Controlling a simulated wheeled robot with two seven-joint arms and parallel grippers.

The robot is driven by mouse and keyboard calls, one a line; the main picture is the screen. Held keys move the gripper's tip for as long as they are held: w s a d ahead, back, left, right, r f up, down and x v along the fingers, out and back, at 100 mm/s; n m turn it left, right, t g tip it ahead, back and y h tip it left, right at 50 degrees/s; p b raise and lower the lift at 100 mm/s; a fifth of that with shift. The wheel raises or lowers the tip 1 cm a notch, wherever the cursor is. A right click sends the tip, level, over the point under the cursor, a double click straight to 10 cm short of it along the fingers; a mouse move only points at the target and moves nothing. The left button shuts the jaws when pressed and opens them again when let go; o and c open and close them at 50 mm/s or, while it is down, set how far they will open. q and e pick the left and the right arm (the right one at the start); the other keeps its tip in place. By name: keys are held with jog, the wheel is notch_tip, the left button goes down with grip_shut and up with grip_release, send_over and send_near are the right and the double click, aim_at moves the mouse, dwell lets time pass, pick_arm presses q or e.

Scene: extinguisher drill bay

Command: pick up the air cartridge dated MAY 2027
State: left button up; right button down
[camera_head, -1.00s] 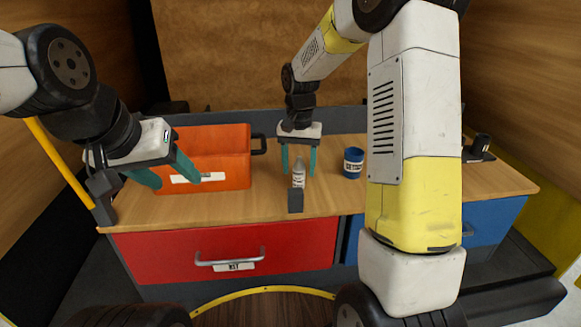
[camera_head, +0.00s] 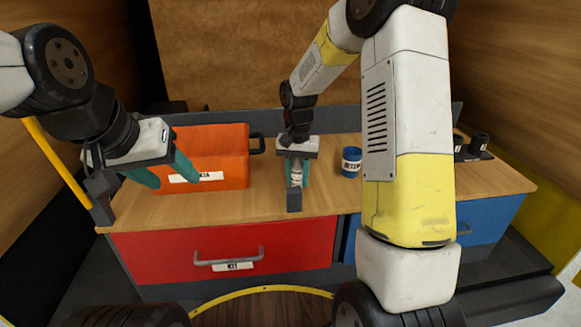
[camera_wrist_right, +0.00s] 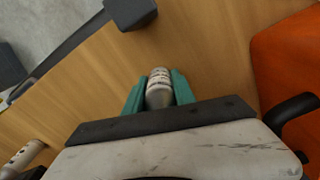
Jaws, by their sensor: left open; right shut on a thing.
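A pale grey cartridge (camera_head: 296,177) stands upright near the front edge of the table, behind a small dark block. My right gripper (camera_head: 297,182) has come down over it and is shut on it, with a teal finger on each side. The right wrist view shows the cartridge (camera_wrist_right: 158,88) between the two teal fingers; its dark print is too small to read. My left gripper (camera_head: 173,177) is open and empty, in front of the orange box at the left.
The orange box (camera_head: 222,150) with a white label stands at the left of the wooden table. A blue cup (camera_head: 351,161) stands right of the cartridge. A dark holder (camera_head: 474,154) is at the far right. A red drawer (camera_head: 290,240) and a blue drawer (camera_head: 490,225) are below.

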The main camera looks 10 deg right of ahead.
jog(key=shift+r, duration=0.15)
notch_tip(320, 180, up, 10)
jog(key=shift+f, duration=0.1)
dwell(0.3)
dwell(0.8)
